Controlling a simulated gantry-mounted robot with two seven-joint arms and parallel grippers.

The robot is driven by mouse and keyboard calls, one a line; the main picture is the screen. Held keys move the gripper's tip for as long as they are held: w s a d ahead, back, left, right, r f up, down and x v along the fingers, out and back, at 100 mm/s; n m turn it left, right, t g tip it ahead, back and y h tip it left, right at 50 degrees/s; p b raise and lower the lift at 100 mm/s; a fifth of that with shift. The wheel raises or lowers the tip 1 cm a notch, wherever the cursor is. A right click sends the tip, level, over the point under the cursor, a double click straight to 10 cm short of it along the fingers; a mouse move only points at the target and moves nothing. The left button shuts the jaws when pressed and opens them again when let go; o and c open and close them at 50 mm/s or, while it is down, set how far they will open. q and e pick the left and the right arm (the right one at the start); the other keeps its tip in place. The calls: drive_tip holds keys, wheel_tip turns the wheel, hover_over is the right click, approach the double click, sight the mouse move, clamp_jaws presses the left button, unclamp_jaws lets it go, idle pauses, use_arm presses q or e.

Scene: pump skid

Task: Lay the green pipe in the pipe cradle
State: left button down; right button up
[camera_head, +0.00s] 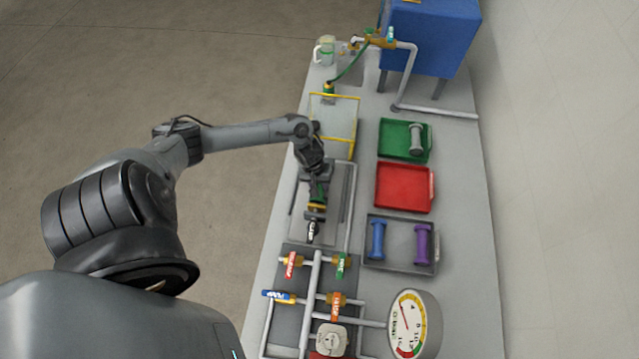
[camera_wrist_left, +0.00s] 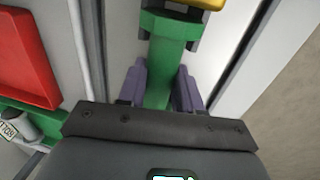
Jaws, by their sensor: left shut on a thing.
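The green pipe (camera_wrist_left: 158,75) runs between the two purple fingers of my left gripper (camera_wrist_left: 160,88) in the left wrist view. A wider green flange and a yellow part show at its far end. In the head view my left gripper (camera_head: 317,183) is shut on the green pipe (camera_head: 318,192), over a grey plate with rails on the left side of the table. A yellow ring and a dark fitting sit at the pipe's lower end. I cannot tell the pipe cradle apart from the plate, nor whether the pipe touches it. My right gripper is not in view.
A green tray (camera_head: 384,140) holds a grey pipe (camera_head: 416,140). A red tray (camera_head: 404,186) is empty. A dark tray (camera_head: 395,267) holds a blue pipe (camera_head: 377,240) and a purple pipe (camera_head: 421,243). Tagged valves, pipework and a gauge (camera_head: 408,325) stand nearer; a yellow frame (camera_head: 357,118) stands beyond.

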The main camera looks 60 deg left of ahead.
use_arm(q)
drive_tip(key=c, duration=0.7)
unclamp_jaws()
